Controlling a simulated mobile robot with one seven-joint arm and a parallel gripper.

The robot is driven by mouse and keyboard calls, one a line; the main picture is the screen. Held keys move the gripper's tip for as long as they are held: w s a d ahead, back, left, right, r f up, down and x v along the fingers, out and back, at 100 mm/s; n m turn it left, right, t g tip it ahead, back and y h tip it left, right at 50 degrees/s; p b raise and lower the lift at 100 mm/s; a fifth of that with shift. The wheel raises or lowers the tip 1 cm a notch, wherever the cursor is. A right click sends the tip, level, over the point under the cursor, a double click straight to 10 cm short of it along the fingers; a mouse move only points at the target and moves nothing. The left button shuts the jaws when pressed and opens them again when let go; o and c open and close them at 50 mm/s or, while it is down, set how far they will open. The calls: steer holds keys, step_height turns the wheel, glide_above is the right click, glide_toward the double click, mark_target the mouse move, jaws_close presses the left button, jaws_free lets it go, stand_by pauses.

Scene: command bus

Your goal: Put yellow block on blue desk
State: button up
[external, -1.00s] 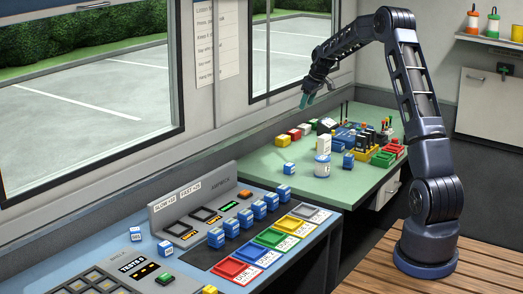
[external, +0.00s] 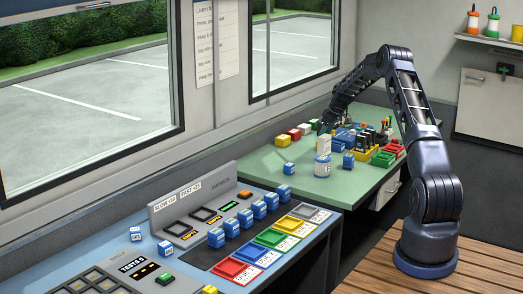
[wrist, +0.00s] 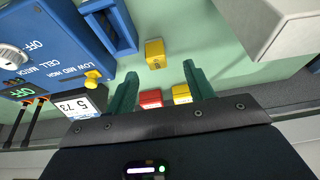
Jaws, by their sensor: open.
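A yellow block (wrist: 155,53) lies on the green desk, just beyond and between the fingertips of my gripper (wrist: 160,70) in the wrist view. The teal fingers are open and apart, with nothing held. Another yellow block (wrist: 181,93) and a red block (wrist: 150,98) show nearer the palm, partly hidden by the gripper. In the external view a yellow block (external: 283,140) sits at the left of a row on the green desk; I cannot tell which wrist-view block it is. The blue desk (external: 112,243) is in the foreground. My fingers are mostly hidden in the external view.
A blue device (wrist: 62,35) with a knob stands close on the left in the wrist view, and a pale box (wrist: 270,25) is at right. Blue blocks and coloured trays (external: 270,238) occupy the blue desk.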

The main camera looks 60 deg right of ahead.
steer(key=shift+w+d+x, duration=0.15)
steer(key=shift+x, duration=1.65)
steer(key=shift+w+d+x, duration=0.1)
steer(key=shift+d+x, duration=0.05)
steer(key=shift+x, duration=1.6)
steer(key=shift+r, duration=0.15)
steer(key=c, duration=1.1)
jaws_close()
steer(key=shift+r, duration=0.1)
step_height(320, 180, up, 20)
steer(key=w+a+f, duration=0.2)
steer(key=a, duration=1)
steer(key=w+a+f, duration=0.2)
steer(key=a+f, duration=0.1)
steer(key=a, duration=1)
steer(key=w+a+f, duration=0.2)
steer(key=w+a, duration=0.1)
steer(key=a, duration=0.9)
steer(key=s+a+f, duration=0.1)
steer(key=s+a, duration=0.4)
steer(key=a, duration=0.4)
steer(key=s+a+f, duration=0.2)
steer(key=s+a, duration=0.3)
steer(key=a, duration=0.5)
steer(key=s+a+f, duration=0.2)
steer(key=s+a, duration=0.4)
steer(key=a, duration=0.4)
